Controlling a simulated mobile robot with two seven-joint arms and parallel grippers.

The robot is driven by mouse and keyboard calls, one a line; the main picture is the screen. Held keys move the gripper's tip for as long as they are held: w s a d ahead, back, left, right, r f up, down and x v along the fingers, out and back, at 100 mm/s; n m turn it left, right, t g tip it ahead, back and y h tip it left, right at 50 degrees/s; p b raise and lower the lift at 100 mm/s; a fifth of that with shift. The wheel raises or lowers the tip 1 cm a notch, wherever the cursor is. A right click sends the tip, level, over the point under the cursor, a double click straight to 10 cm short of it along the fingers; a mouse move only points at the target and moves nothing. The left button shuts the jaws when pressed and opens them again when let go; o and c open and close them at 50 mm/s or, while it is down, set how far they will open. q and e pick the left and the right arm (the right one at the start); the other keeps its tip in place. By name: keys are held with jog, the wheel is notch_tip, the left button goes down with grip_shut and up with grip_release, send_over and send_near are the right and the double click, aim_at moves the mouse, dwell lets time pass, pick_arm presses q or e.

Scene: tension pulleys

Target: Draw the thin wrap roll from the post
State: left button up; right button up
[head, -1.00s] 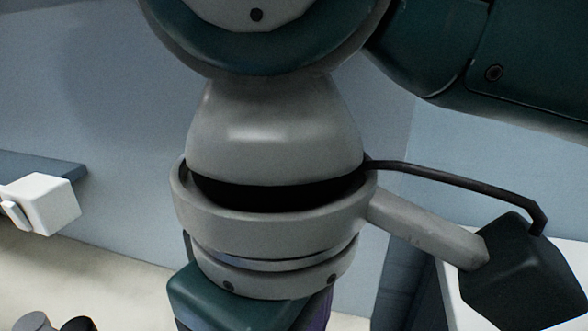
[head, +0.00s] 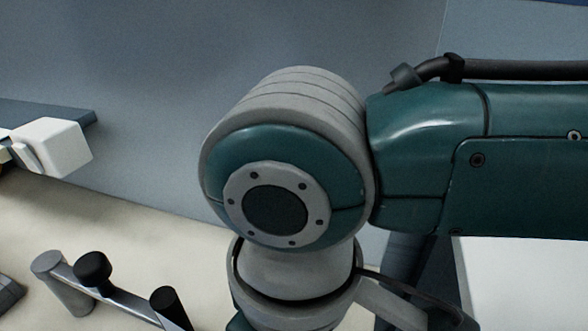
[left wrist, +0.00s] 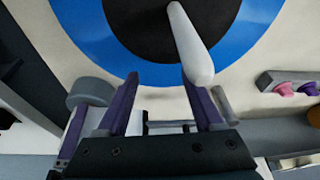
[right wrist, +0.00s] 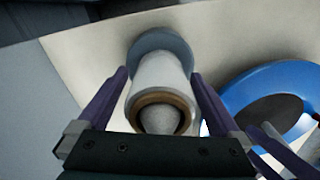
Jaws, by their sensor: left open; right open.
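The whitish wrap roll (right wrist: 162,78) with a brown core ring sits around a grey post (right wrist: 160,119), whose rounded tip shows through the core in the right wrist view. My right gripper (right wrist: 160,74) is open, with one purple finger on each side of the roll. Whether the fingers touch it I cannot tell. My left gripper (left wrist: 160,76) is open and empty in the left wrist view, in front of a blue disc (left wrist: 85,25) with a black centre. A pale rod (left wrist: 191,45) stands out near its right finger. Neither gripper shows in the head view.
The blue disc (right wrist: 235,92) is close to the right finger in the right wrist view. A bar with dark knobs (head: 93,268) and a white block (head: 55,147) are at left in the head view. Pink pieces (left wrist: 284,88) lie at right in the left wrist view.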

pick_arm(q)
jog(key=shift+d, duration=0.15)
pick_arm(e)
jog(key=c, duration=1.5)
jog(key=shift+o, duration=0.2)
jog(key=shift+r, duration=0.1)
pick_arm(q)
jog(key=shift+r+p, duration=0.5)
jog(key=shift+r, duration=0.05)
pick_arm(e)
jog(key=shift+r, duration=0.4)
pick_arm(q)
jog(key=shift+r+p, duration=1.1)
pick_arm(e)
jog(key=shift+r, duration=0.8)
pick_arm(q)
jog(key=shift+r+p, duration=0.6)
jog(key=shift+p, duration=0.05)
pick_arm(e)
jog(key=shift+r, duration=0.5)
pick_arm(q)
jog(key=shift+r, duration=0.1)
jog(key=shift+r+p, duration=0.3)
jog(key=shift+p, duration=0.1)
